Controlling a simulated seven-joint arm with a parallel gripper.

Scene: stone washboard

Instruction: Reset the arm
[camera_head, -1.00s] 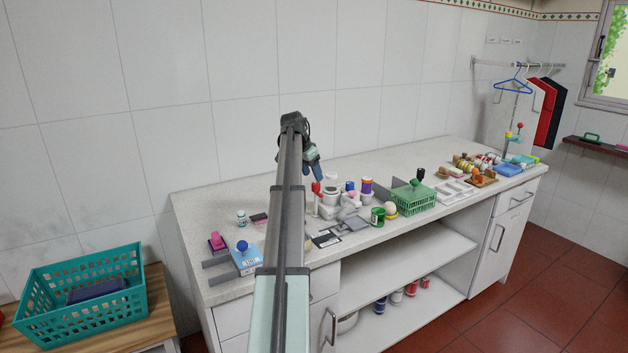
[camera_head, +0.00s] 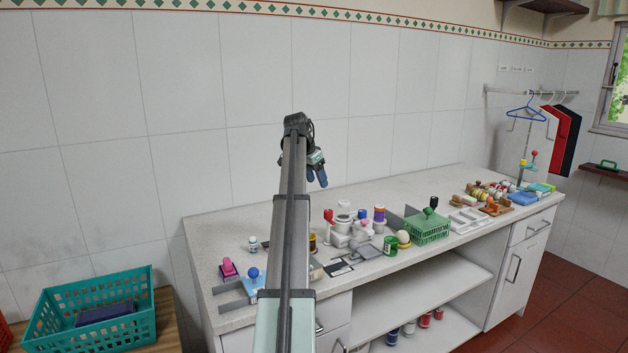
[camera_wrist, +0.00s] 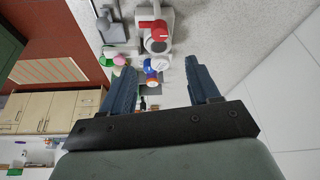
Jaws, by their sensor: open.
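My gripper (camera_head: 316,178) is raised in front of the tiled wall, above the back part of the stone counter (camera_head: 225,207). Its two dark blue fingers point down in the head view. In the wrist view my gripper (camera_wrist: 165,82) has its fingers spread apart with nothing between them touching. Beyond the fingers, a white device with a red part (camera_wrist: 152,28) and several small bottles show at a distance.
A teal basket (camera_head: 95,335) stands at lower left. Clothes hangers (camera_head: 525,112) hang at right. The space around my raised gripper is clear.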

